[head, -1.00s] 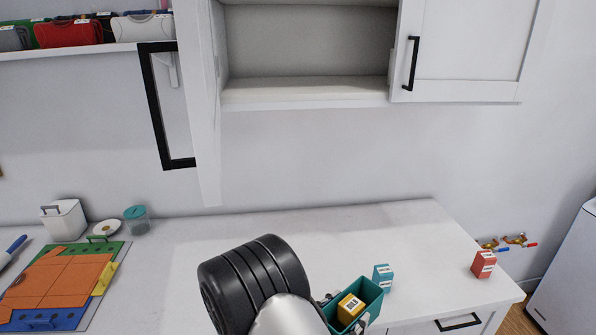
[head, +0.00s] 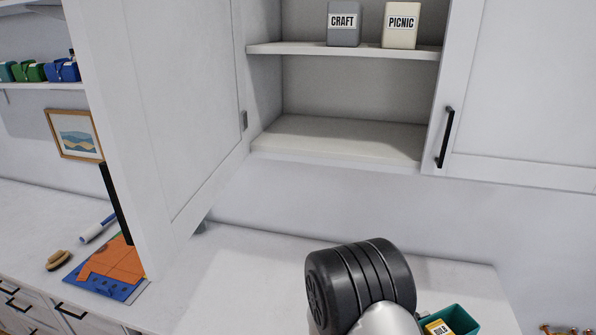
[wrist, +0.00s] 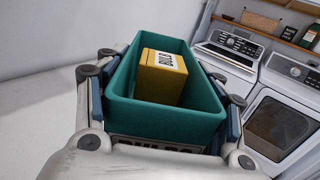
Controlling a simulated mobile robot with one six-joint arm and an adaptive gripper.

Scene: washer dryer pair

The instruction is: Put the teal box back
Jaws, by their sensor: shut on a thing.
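The teal box (wrist: 165,119) is an open-topped bin with a yellow box (wrist: 162,77) labelled BULB inside it. My gripper (wrist: 165,100) is shut on the teal box, with its fingers along the two sides. In the head view the teal box (head: 462,321) shows only partly at the bottom edge, with my arm to its left. The upper cabinet stands open, its left door swung out. Its lower shelf (head: 335,142) is empty. Its upper shelf (head: 300,47) holds a grey CRAFT box (head: 343,24) and a cream PICNIC box (head: 400,26).
The open cabinet door (head: 165,110) juts out at the left. The right door (head: 515,90) is shut. A white counter (head: 250,265) lies below, with an orange and blue board (head: 112,267) at its left. A washer and dryer (wrist: 285,115) show in the wrist view.

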